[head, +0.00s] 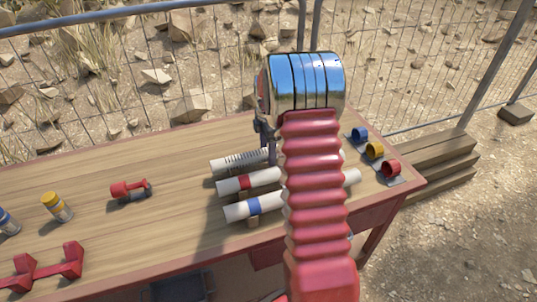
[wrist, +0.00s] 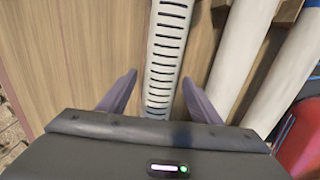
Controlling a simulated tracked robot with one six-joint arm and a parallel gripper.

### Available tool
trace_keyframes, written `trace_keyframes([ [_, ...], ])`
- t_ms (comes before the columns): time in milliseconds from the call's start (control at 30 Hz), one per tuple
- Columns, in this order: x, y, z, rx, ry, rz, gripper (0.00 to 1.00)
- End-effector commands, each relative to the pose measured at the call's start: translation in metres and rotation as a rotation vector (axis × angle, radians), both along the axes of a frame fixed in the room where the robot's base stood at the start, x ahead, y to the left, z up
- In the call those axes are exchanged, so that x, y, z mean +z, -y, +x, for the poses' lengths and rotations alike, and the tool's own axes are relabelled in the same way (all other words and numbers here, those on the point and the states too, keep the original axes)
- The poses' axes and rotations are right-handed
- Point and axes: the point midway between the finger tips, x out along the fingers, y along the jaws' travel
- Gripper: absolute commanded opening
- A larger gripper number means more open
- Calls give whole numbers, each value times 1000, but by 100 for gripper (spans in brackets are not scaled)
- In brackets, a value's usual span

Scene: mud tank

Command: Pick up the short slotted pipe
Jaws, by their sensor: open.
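The white slotted pipe (head: 238,161) lies on the table, the rearmost of three pipes in the head view; my arm hides its right part. In the wrist view the slotted pipe (wrist: 168,45), with a row of dark slots, runs up the picture between my two fingers. My gripper (wrist: 159,78) is open, with one finger on each side of the pipe and a visible gap on both sides. In the head view my gripper (head: 268,140) is partly hidden behind my arm, over the pipe. I cannot tell its exact height above it.
Beside it lie a white pipe with a red band (head: 232,186) and one with a blue band (head: 236,212). Blue, yellow and red rings (head: 390,169) stand at right. A red valve-like part (head: 128,189) lies left.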

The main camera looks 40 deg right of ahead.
Motion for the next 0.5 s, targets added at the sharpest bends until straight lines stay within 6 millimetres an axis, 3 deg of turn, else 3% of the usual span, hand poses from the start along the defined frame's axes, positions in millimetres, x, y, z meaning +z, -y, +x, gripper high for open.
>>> trace_keyframes([
  [133, -9, -1, 0, 1, 1, 0, 59],
  [500, -9, -1, 1, 1, 1, 0, 59],
])
